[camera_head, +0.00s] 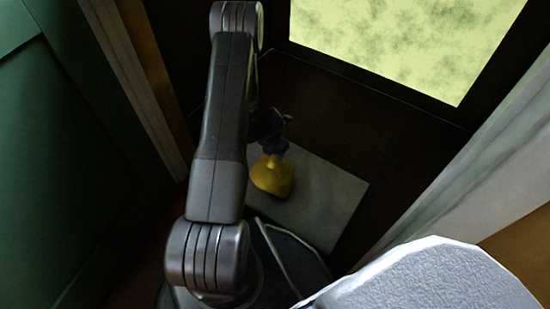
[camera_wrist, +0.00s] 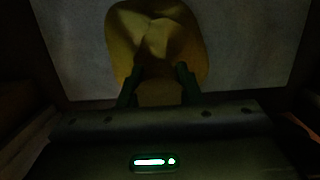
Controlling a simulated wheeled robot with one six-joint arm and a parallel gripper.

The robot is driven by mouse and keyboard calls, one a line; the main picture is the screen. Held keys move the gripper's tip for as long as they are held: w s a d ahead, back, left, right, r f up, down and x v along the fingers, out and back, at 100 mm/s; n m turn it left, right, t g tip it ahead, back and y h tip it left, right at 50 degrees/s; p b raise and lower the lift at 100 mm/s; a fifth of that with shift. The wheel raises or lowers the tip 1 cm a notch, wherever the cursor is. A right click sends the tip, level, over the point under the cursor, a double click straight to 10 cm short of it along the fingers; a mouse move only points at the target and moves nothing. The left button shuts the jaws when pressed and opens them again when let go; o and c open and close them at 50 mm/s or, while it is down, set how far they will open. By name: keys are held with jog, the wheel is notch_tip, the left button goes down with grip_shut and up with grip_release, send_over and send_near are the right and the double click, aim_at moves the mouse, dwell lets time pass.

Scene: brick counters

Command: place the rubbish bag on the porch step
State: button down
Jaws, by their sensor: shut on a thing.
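The rubbish bag (camera_head: 272,177) is a yellow, lumpy sack with a gathered neck. My gripper (camera_head: 274,146) is shut on its neck, and the bag hangs below the fingers. In the wrist view the bag (camera_wrist: 155,45) fills the top middle, with my gripper's two dark fingertips (camera_wrist: 157,75) on either side of its neck. The porch step appears to be the pale grey slab (camera_head: 335,190) under and around the bag; it also shows in the wrist view (camera_wrist: 245,50). I cannot tell whether the bag touches the slab.
A dark door or wall with a bright yellow-green pane (camera_head: 400,40) stands behind the slab. A green panel (camera_head: 60,170) is at the left, and a white post (camera_head: 480,160) is at the right. The slab's right part is bare.

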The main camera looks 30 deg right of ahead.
jog(key=shift+f, duration=0.35)
jog(key=c, duration=1)
grip_release()
jog(key=shift+c, duration=0.2)
jog(key=r+p, duration=0.2)
jog(key=r, duration=0.2)
jog(key=a+r+p, duration=0.1)
jog(key=r+p, duration=0.2)
jog(key=r, duration=0.1)
jog(key=r+p, duration=0.3)
jog(key=r, duration=0.1)
jog(key=shift+s+a, duration=0.3)
jog(key=shift+s, duration=0.1)
